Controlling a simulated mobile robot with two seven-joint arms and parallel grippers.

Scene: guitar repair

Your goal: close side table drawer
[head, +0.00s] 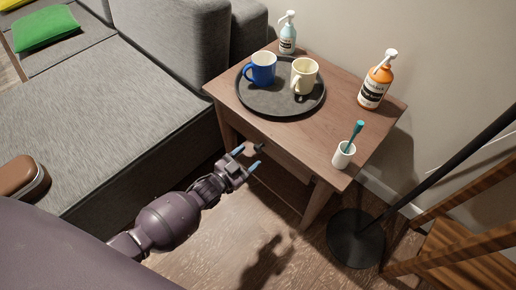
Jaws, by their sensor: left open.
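The wooden side table (310,138) stands at the right of the grey sofa. Its drawer (279,150) is under the top, on the side facing me. The picture does not show clearly how far the drawer is out. My left gripper (250,155) is open and empty, just in front of the left part of the drawer front. I cannot tell whether a fingertip touches it. My right gripper is not in view.
On the tabletop are a dark round tray (270,103) with a blue mug (262,69) and a cream mug (304,75), a blue-white bottle (288,37), an orange bottle (374,86) and a white cup (343,155). A black lamp base (355,240) and a wooden chair (455,262) stand right.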

